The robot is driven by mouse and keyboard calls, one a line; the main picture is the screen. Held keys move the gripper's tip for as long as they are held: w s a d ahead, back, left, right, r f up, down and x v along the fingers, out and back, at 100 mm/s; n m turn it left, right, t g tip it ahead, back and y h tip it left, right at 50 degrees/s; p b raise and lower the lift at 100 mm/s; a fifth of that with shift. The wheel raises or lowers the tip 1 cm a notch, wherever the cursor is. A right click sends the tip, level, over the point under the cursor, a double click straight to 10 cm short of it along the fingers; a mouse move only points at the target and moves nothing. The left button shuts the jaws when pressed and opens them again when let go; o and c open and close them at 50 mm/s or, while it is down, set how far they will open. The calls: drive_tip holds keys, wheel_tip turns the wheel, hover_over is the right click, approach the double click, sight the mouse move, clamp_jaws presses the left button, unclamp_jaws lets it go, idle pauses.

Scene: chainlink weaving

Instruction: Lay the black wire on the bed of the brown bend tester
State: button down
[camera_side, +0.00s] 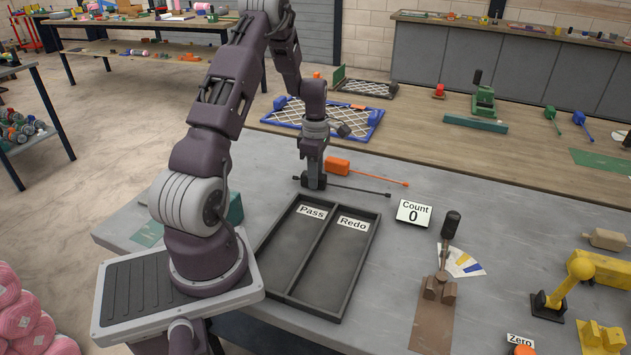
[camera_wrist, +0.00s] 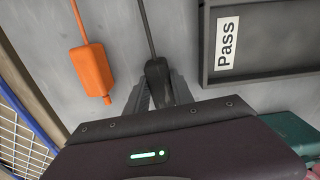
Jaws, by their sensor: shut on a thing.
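The black wire (camera_side: 355,189) lies low over the grey table, behind the tray, with a dark block at its left end. My gripper (camera_side: 313,185) points down and is shut on that block. In the wrist view the block sits between my finger pads (camera_wrist: 157,88), and the black wire (camera_wrist: 147,32) runs away from it toward the top edge. The block is partly hidden by the fingers; whether it touches the table I cannot tell. The brown bend tester (camera_side: 436,298) stands at the front right, with an upright black-knobbed lever and a bare flat bed (camera_side: 431,328).
An orange block with a wire (camera_side: 337,165) lies just behind the black wire. The Pass and Redo tray (camera_side: 341,262) and a Count 0 card (camera_side: 413,213) stand between my gripper and the brown tester. A yellow tester (camera_side: 572,285) is to the right.

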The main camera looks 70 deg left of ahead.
wheel_tip(320, 180, up, 10)
drive_tip(key=shift+w+d+f, duration=0.15)
drive_tip(key=shift+f, duration=0.05)
drive_tip(key=w+d+m, duration=0.4)
drive_tip(key=d+m, duration=0.5)
drive_tip(key=m, duration=0.3)
drive_tip(key=w+d+m, duration=0.5)
drive_tip(key=d+m, duration=0.5)
drive_tip(key=m, duration=0.1)
drive_tip(key=s+d+m, duration=0.2)
drive_tip(key=d+m, duration=1.1)
drive_tip(key=m, duration=0.3)
drive_tip(key=s+d+m, duration=0.3)
drive_tip(key=d+m, duration=1.1)
drive_tip(key=m, duration=0.2)
drive_tip(key=shift+f, duration=0.25)
